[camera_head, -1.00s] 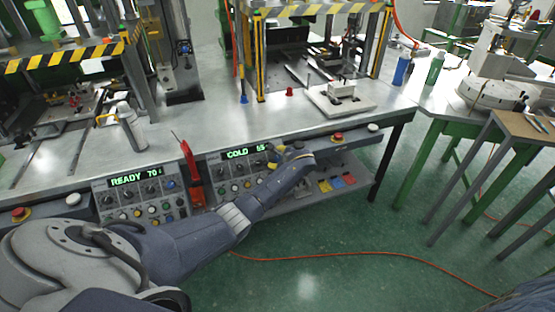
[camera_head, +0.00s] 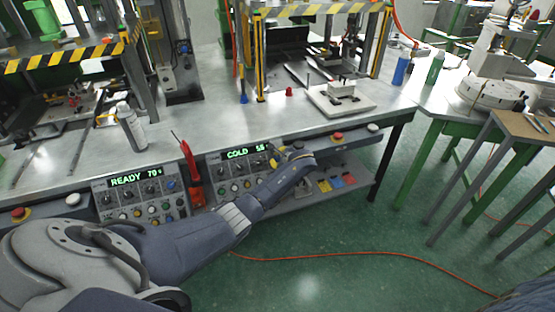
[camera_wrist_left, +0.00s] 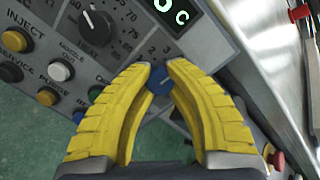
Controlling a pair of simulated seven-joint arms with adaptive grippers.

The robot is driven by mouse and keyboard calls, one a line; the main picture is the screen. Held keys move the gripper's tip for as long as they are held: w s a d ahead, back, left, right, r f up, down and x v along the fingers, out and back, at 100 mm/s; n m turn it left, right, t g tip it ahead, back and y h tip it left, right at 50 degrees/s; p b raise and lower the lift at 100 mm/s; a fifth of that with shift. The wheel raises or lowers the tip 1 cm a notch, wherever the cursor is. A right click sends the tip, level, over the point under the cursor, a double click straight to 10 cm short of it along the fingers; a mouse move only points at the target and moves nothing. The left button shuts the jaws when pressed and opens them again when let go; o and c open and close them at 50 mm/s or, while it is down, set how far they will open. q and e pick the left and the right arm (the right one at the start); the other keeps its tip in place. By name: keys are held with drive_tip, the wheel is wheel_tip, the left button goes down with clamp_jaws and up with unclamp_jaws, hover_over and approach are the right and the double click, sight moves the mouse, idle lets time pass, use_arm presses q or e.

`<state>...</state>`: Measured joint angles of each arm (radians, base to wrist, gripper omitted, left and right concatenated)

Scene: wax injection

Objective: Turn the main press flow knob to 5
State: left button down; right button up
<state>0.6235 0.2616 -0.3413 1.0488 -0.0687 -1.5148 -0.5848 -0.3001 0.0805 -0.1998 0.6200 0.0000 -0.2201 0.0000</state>
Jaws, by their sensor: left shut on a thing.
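My left gripper (camera_wrist_left: 158,72) has yellow ridged fingers closed around a blue knob (camera_wrist_left: 160,80) in the left wrist view. The dial numbers 2 and 3 show above the knob, and the rest of its scale is hidden by the fingers. In the head view the left arm reaches from the lower left to the right-hand control panel (camera_head: 235,180), whose green display (camera_head: 245,152) reads COLD and a number that is hard to read. The left gripper (camera_head: 276,158) covers that panel's right end. The right gripper is not in view.
A second panel (camera_head: 140,205) reading READY 70 is at the left. A red handheld tool (camera_head: 192,175) hangs between the panels. In the left wrist view, a large black dial (camera_wrist_left: 96,25) and the INJECT button (camera_wrist_left: 16,39) are close to the left finger.

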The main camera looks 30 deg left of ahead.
use_arm(q)
drive_tip(key=shift+a, duration=0.15)
drive_tip(key=m, duration=0.4)
drive_tip(key=shift+a+r+t, duration=0.1)
drive_tip(key=shift+r+t, duration=0.05)
drive_tip(key=shift+t, duration=0.15)
drive_tip(key=shift+m, duration=1.2)
drive_tip(key=shift+w+r, duration=0.1)
drive_tip(key=shift+r, duration=0.05)
drive_tip(key=c, duration=1.6)
unclamp_jaws()
drive_tip(key=shift+a, duration=0.1)
drive_tip(key=o, duration=0.5)
drive_tip(key=shift+d+f, duration=0.2)
drive_tip(key=shift+d, duration=0.15)
drive_tip(key=shift+s+d+r, duration=0.3)
drive_tip(key=shift+s+d, duration=0.1)
drive_tip(key=shift+d, duration=0.05)
drive_tip(key=v, duration=1)
drive_tip(key=shift+s+r, duration=0.2)
drive_tip(key=shift+s, duration=0.1)
